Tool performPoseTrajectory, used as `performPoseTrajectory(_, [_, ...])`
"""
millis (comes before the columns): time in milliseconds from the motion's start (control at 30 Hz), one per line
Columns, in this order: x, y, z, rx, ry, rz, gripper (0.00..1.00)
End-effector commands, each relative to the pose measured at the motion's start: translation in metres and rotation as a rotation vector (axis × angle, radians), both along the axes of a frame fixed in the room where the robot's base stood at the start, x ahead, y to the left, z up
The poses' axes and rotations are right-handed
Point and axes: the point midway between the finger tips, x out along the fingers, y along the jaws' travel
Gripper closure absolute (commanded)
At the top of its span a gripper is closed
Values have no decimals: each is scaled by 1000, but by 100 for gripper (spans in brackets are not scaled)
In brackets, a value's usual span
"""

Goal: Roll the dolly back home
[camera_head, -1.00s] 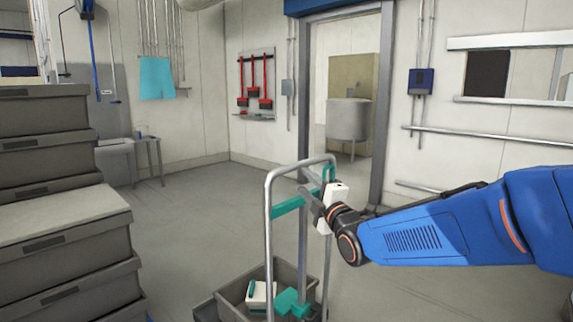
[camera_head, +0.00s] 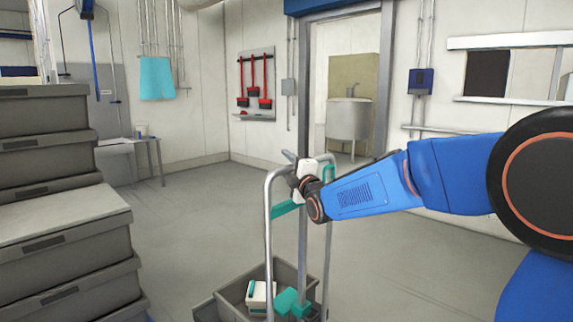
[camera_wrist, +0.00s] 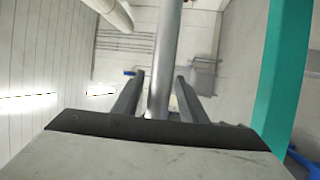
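The dolly (camera_head: 268,235) stands ahead, with a tall grey tube handle and a teal crossbar (camera_head: 285,208). Its low grey base holds a grey crate (camera_head: 232,305). My gripper (camera_head: 290,157) is at the top of the handle and hides part of it. In the wrist view, the two dark fingers of my gripper (camera_wrist: 160,76) are apart, with a grey tube (camera_wrist: 167,45) running between them. Gaps show beside the tube, so the fingers do not look closed on it. A teal bar (camera_wrist: 284,70) passes on the right.
Stacked grey crates (camera_head: 65,225) fill the left side. A small table (camera_head: 135,145) stands at the back left. A doorway at the back shows a metal basin (camera_head: 349,119). Open floor (camera_head: 195,210) lies between the crates and the dolly. White and teal things lie in the dolly's crate.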

Motion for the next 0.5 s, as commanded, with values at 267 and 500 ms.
performPoseTrajectory(267, [1,1,1,0,-1,0,61])
performPoseTrajectory(500, [1,0,1,0,-1,0,100])
